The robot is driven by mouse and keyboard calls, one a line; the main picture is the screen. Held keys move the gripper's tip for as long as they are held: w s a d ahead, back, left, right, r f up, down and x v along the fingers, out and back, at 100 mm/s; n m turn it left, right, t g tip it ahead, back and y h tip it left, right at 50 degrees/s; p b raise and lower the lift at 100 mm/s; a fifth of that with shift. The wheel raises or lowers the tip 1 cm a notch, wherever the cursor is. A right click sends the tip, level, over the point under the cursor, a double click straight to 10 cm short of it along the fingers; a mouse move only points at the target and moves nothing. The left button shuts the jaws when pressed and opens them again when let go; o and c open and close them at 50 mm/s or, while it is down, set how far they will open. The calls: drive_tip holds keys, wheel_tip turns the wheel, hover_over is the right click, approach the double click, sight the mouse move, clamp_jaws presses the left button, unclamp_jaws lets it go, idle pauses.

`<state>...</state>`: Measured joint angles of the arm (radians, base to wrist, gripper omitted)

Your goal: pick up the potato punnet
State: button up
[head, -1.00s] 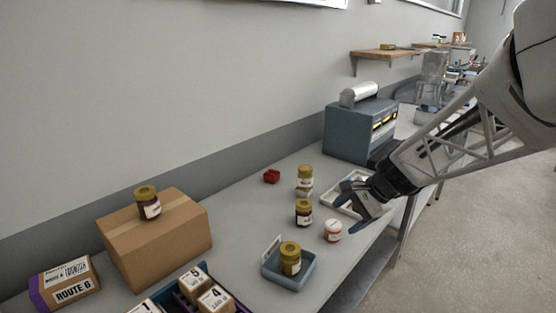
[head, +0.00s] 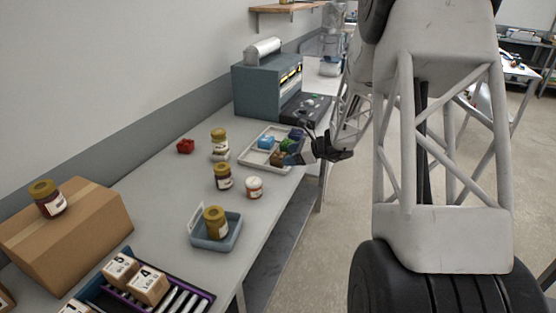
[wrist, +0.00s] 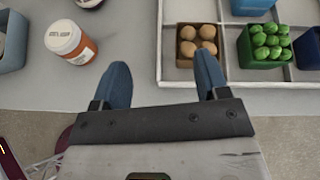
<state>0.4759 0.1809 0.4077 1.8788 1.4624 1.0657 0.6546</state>
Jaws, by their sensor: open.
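The potato punnet (wrist: 197,42) is a small brown box holding several round tan potatoes. In the wrist view it sits in the near left corner of a white divided tray (wrist: 172,73). In the head view the punnet (head: 278,158) shows at the tray's near end, beside my gripper. My gripper (wrist: 162,78) is open and empty, its two blue fingers apart.
A white-lidded orange bottle (wrist: 70,42) stands left of the tray. Jars (head: 222,177) and a blue bin (head: 214,238) stand nearer. The table's front edge is close.

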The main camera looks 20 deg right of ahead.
sight(279, 159)
drive_tip(key=d+f, duration=0.1)
drive_tip(key=w+d+f+m+t, duration=0.1)
drive_tip(key=w+d+f+m, duration=0.1)
drive_tip(key=d, duration=0.1)
drive_tip(key=shift+w, duration=0.1)
drive_tip(key=shift+x, duration=1.3)
drive_tip(key=shift+x, duration=2.6)
drive_tip(key=shift+w, duration=0.1)
drive_tip(key=c, duration=0.6)
